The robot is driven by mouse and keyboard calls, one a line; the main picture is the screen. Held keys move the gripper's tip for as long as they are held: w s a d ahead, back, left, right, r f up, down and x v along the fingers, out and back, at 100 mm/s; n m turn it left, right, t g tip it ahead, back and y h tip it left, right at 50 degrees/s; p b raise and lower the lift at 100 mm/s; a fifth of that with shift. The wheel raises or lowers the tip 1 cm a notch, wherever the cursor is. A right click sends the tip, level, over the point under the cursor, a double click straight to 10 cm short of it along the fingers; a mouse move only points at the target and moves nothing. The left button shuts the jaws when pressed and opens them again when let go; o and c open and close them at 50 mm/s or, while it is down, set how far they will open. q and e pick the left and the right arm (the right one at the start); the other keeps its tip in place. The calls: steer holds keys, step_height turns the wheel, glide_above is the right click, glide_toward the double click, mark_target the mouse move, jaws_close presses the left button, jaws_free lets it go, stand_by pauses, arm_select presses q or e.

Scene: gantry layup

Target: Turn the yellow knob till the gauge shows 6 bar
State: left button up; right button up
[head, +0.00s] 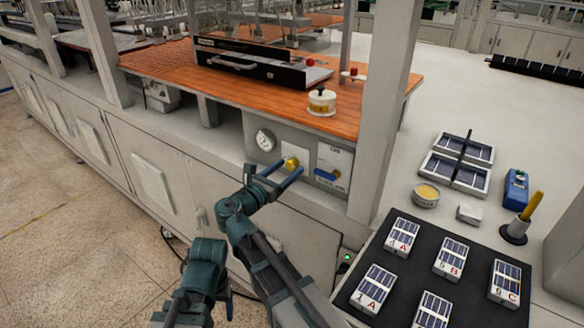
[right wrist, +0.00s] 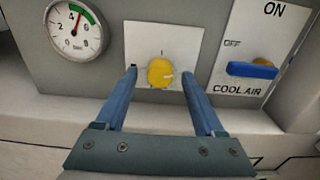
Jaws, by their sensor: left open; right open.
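The yellow knob (right wrist: 161,72) sits on a white plate on the grey panel; it also shows in the head view (head: 291,163). My right gripper (right wrist: 158,72) is open, with one blue finger on each side of the knob. I cannot tell whether the fingers touch it. The round gauge (right wrist: 75,30) is left of the knob, also in the head view (head: 265,139). Its red needle points up, slightly past the 4, near a green band. My left gripper (head: 207,254) is lower left in the head view, open, away from the panel; its fingertips are hard to make out.
A blue cool air lever (right wrist: 252,70) is just right of the knob. Above the panel is an orange bench top (head: 170,62) with a white round pot (head: 321,102). A grey post (head: 385,110) stands to the right. A black mat (head: 395,268) holds several labelled cell stacks.

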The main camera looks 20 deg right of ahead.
jaws_close()
stand_by(0.4)
steer(key=m, duration=0.3)
steer(key=shift+m, duration=2.2)
